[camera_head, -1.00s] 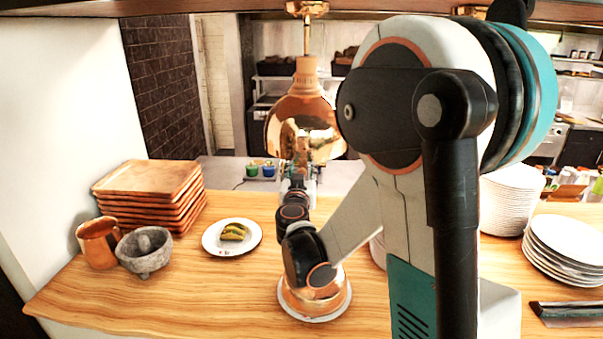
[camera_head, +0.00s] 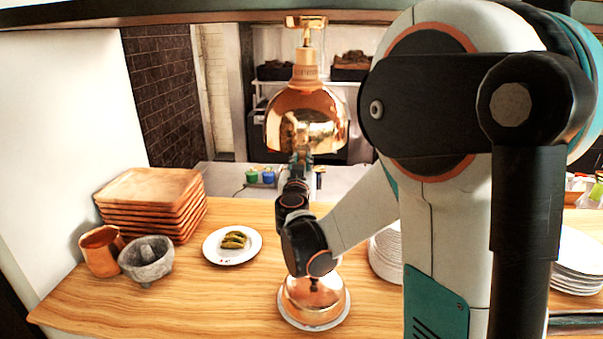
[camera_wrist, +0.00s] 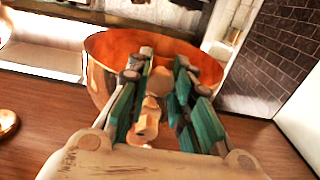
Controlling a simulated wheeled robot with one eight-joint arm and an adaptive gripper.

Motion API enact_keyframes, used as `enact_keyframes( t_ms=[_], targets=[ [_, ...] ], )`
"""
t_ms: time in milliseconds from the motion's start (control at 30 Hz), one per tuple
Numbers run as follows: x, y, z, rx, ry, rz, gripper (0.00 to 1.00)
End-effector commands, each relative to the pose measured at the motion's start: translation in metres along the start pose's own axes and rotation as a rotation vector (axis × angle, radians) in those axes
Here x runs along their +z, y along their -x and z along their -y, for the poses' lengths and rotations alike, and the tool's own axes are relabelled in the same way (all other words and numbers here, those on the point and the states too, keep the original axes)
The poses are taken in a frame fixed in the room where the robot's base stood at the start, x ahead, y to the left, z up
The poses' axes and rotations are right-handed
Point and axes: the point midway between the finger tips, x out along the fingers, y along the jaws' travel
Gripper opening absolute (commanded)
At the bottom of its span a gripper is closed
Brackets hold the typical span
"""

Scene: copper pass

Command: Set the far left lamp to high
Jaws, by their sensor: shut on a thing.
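A copper heat lamp (camera_head: 307,118) hangs from a mount over the counter. It is the leftmost lamp I can make out. My gripper (camera_head: 301,158) is at the underside of its shade. In the wrist view, the shade (camera_wrist: 98,80) opens around my gripper (camera_wrist: 158,100), whose green-sided fingers reach inside it. The fingers are shut on a small copper-coloured piece (camera_wrist: 147,124) within the shade. The fingers partly cover this piece, so I cannot tell its setting or whether the lamp is lit.
Wooden trays (camera_head: 150,200), an orange jug (camera_head: 102,251) and a stone mortar (camera_head: 146,262) stand at left. A plate of food (camera_head: 232,245) is mid-counter. A copper dome (camera_head: 314,300) stands below my arm. White plates (camera_head: 384,255) are stacked behind the arm.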

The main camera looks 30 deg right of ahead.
Motion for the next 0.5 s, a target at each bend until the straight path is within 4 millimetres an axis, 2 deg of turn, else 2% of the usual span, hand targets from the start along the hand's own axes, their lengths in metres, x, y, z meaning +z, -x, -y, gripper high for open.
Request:
enact_keyframes(
  t_ms=[33, 133, 500],
  targets=[
    [-0.013, 0.0, 0.001, -0.001, 0.001, 0.0, 0.0],
    [-0.023, 0.0, 0.001, -0.001, 0.001, 0.0, 0.0],
    [-0.028, -0.001, 0.001, -0.002, 0.004, -0.002, 0.0]
  ],
)
